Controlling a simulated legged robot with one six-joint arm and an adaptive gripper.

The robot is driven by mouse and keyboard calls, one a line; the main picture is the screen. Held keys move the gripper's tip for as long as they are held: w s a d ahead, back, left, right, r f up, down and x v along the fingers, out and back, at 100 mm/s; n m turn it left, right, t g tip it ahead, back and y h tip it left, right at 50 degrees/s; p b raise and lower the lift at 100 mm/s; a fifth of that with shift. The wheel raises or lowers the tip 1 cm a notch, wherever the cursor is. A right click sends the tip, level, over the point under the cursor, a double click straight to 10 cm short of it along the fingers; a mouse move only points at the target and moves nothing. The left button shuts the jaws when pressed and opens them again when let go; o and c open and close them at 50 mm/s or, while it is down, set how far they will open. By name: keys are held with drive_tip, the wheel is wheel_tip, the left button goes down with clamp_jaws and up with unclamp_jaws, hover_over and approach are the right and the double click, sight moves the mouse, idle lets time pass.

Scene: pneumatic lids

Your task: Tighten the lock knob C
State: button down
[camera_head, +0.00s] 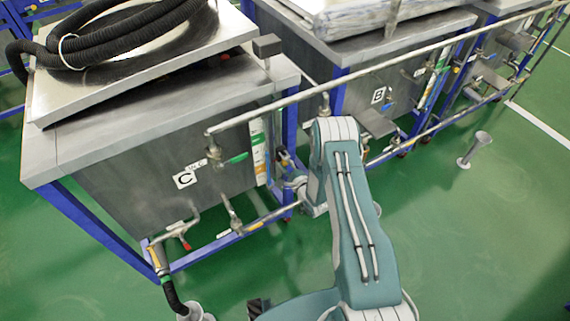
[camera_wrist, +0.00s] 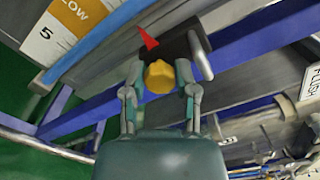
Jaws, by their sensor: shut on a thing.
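A yellow knob (camera_wrist: 159,77) shows in the wrist view between the two fingers of my gripper (camera_wrist: 160,88). The fingers touch it from left and right, and my gripper is shut on it. The knob sits by a dark block with a grey rod beside the tank frame. In the head view my gripper (camera_head: 291,183) is at the right front corner of the tank labelled C (camera_head: 100,195). My arm partly covers that spot, and the knob cannot be made out clearly there.
A label strip (camera_wrist: 70,28) and a red pointed piece (camera_wrist: 148,39) are close to the knob. The tank labelled B (camera_head: 350,105) stands behind. Green floor (camera_head: 470,240) is open at right.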

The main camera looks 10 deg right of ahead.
drive_tip(key=shift+w+d+r, duration=0.1)
drive_tip(key=shift+d, duration=0.05)
drive_tip(key=shift+c, duration=1.9)
unclamp_jaws()
drive_tip(key=shift+s+d, duration=0.1)
drive_tip(key=shift+s, duration=0.45)
drive_tip(key=v, duration=0.7)
drive_tip(key=shift+w, duration=0.1)
